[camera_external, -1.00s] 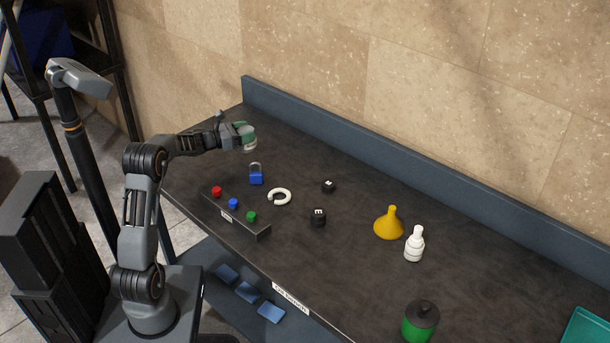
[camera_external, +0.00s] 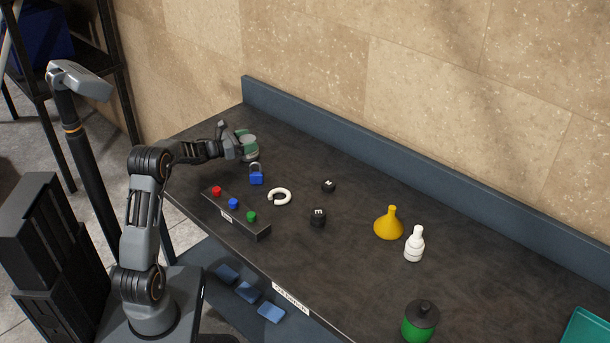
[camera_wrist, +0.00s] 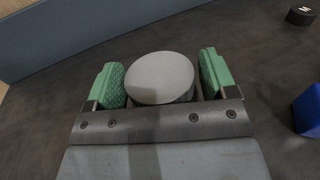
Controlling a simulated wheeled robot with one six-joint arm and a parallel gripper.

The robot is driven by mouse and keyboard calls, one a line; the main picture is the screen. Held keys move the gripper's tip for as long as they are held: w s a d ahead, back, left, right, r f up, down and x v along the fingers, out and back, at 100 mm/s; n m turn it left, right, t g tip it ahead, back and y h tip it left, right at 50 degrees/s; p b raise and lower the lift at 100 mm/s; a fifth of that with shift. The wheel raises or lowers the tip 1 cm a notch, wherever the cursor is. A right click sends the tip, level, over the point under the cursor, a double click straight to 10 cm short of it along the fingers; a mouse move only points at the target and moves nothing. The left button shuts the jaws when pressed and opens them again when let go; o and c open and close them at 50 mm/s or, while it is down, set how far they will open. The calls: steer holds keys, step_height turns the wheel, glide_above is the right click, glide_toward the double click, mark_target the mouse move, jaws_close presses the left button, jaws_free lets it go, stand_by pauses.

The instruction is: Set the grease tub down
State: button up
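The grease tub, a round tub with a pale grey lid (camera_wrist: 160,78), sits between the two green finger pads of my gripper (camera_wrist: 163,80) in the wrist view. In the external view my gripper (camera_external: 248,147) is low over the far left end of the dark bench (camera_external: 345,265), behind the blue padlock (camera_external: 256,175). The green fingers partly hide the tub there. I cannot tell whether its base touches the bench.
A white ring (camera_external: 279,197), a button box (camera_external: 236,215) and two small black weights (camera_external: 318,217) lie nearby. A yellow funnel (camera_external: 389,224), white bottle (camera_external: 414,244) and green-black container (camera_external: 420,321) stand farther right. A raised blue edge (camera_external: 400,178) runs along the wall.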

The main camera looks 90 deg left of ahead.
steer(key=shift+o, duration=1.1)
steer(key=shift+r, duration=0.15)
steer(key=v, duration=1.2)
